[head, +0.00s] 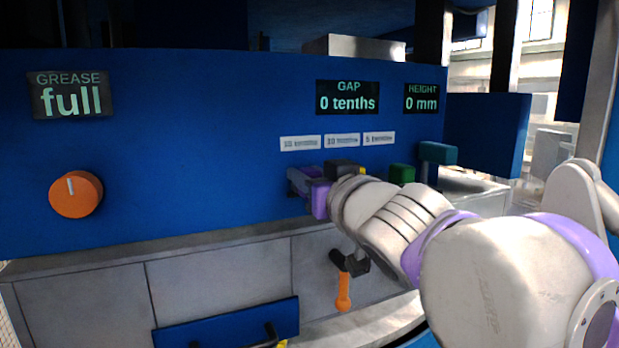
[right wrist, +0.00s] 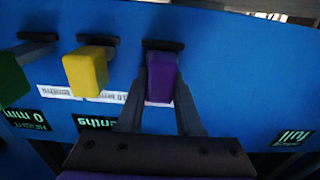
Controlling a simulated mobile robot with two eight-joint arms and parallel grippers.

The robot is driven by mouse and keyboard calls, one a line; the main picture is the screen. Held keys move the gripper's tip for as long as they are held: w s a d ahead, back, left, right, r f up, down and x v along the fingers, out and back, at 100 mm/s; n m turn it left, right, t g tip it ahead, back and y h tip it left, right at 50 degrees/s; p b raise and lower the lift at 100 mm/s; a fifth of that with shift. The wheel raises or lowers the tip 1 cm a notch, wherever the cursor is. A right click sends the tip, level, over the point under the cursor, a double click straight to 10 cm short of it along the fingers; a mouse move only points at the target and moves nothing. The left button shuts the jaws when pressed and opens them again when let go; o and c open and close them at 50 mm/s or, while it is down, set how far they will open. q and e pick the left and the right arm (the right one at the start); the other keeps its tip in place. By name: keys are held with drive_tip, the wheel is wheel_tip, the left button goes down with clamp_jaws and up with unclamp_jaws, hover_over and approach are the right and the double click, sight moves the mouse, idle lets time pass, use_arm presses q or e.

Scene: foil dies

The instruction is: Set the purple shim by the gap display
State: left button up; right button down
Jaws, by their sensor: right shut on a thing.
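The gap display (head: 347,97) on the blue panel reads "0 tenths". Below its label row, the purple shim (head: 319,200) shows beside my right gripper (head: 308,187). In the right wrist view, the purple shim (right wrist: 161,78) is a block on a dark slot in the panel, with the two fingers of my right gripper (right wrist: 160,92) on either side, shut on it. The view is upside down there. The yellow shim (right wrist: 85,70) stands next to it, mostly hidden in the head view. My left gripper is not in view.
A green block (head: 402,174) and a teal handle (head: 438,153) stick out right of my wrist. The height display (head: 421,98) reads "0 mm". An orange knob (head: 76,194) and a "full" grease display (head: 70,96) are at left. An orange-handled lever (head: 343,290) hangs below.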

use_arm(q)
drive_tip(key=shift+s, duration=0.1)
use_arm(e)
drive_tip(key=shift+s, duration=0.1)
drive_tip(key=c, duration=0.6)
unclamp_jaws()
drive_tip(key=shift+o, duration=0.2)
drive_tip(key=shift+s+d, duration=0.1)
drive_tip(key=shift+s, duration=0.05)
drive_tip(key=shift+s+d+f, duration=0.1)
drive_tip(key=shift+s+d, duration=0.1)
drive_tip(key=shift+s, duration=0.1)
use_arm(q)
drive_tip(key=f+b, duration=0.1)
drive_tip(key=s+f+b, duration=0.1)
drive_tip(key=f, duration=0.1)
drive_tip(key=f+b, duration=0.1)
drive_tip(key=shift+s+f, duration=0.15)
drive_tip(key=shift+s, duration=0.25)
use_arm(e)
drive_tip(key=v, duration=1)
drive_tip(key=shift+w, duration=0.1)
drive_tip(key=shift+c, duration=0.2)
